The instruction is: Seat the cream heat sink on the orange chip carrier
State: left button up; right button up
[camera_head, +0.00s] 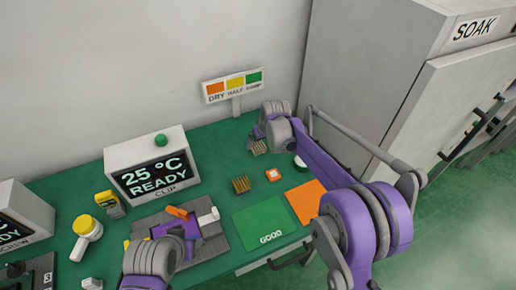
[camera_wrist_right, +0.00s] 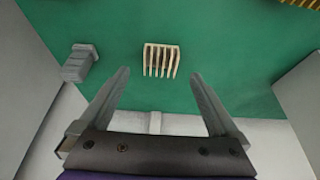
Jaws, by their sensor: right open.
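The cream heat sink (camera_wrist_right: 161,57), a small finned block, lies on the green table top just beyond my right fingertips in the right wrist view. In the head view the heat sink (camera_head: 259,148) shows just below my right gripper (camera_head: 262,132). The right gripper (camera_wrist_right: 161,76) is open and empty, its fingers apart on either side of the heat sink's line. The orange chip carrier (camera_head: 273,174) is a small square on the table, nearer the front than that heat sink. My left gripper (camera_head: 178,232) is over the grey fixture; its jaws cannot be made out.
A brass-coloured finned block (camera_head: 241,185) stands left of the carrier. A green GOOD mat (camera_head: 262,224) and an orange mat (camera_head: 305,203) lie in front. A CLIP display box (camera_head: 152,165) stands left. A grey block (camera_wrist_right: 79,63) is left of the heat sink in the wrist view.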

aim_at(258, 147)
jog(key=x, duration=0.4)
jog(key=shift+w+a+f, duration=0.1)
jog(key=shift+f, duration=0.25)
jog(key=c, duration=1.5)
